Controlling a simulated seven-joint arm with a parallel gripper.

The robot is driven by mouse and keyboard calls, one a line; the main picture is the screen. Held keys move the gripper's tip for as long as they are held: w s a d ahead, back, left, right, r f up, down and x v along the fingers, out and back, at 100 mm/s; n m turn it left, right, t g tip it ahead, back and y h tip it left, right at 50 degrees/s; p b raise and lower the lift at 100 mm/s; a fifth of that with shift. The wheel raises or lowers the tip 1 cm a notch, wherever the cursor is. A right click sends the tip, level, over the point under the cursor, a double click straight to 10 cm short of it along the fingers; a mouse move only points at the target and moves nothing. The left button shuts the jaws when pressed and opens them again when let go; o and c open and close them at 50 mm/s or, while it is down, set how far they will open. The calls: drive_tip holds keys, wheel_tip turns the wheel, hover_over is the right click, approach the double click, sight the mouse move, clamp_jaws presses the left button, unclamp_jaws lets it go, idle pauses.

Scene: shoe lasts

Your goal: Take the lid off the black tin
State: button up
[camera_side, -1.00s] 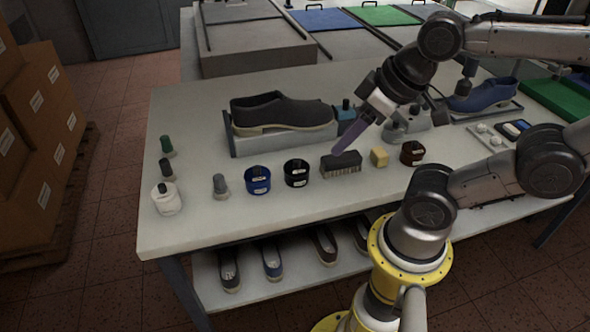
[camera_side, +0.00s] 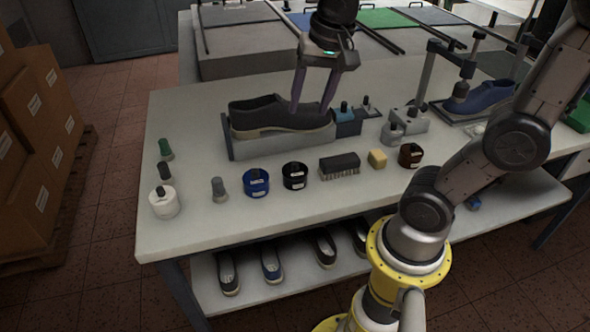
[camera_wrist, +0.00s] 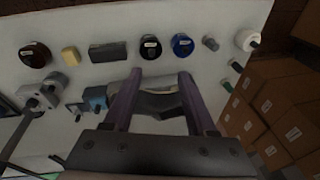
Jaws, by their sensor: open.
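The black tin (camera_side: 295,176) stands upright on the white table, between a blue tin (camera_side: 256,182) and a dark brush (camera_side: 339,166). A knob shows on top of its lid, which sits on the tin. The black tin also shows in the wrist view (camera_wrist: 150,47), beyond my fingertips. My gripper (camera_side: 312,110) is open and empty, pointing down in front of or over the dark shoe (camera_side: 270,115), behind the row of tins. In the wrist view my gripper (camera_wrist: 157,78) has its fingers wide apart, with part of the shoe between them.
A white tin (camera_side: 165,202), a yellow block (camera_side: 377,158) and a brown tin (camera_side: 411,155) stand in the same row. Grey and green knobbed pieces stand at the left. A press with a blue shoe (camera_side: 487,96) is at the right. The table's front strip is clear.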

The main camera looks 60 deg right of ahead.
drive_tip(key=w+d+f+m+g, duration=0.3)
drive_tip(key=w+d+f, duration=0.2)
drive_tip(key=w, duration=0.1)
hover_over(295, 163)
drive_tip(key=f, duration=0.8)
drive_tip(key=shift+w+d+f, duration=0.1)
drive_tip(key=shift+w+d, duration=0.15)
drive_tip(key=shift+d, duration=0.1)
drive_tip(key=shift+s+a+f, duration=0.1)
drive_tip(key=shift+a+f, duration=0.05)
drive_tip(key=shift+f, duration=0.85)
drive_tip(key=shift+s+a+f, duration=0.1)
drive_tip(key=shift+f, duration=0.85)
drive_tip(key=shift+s+a+f, duration=0.1)
drive_tip(key=shift+a+f, duration=0.05)
drive_tip(key=shift+f, duration=0.85)
clamp_jaws()
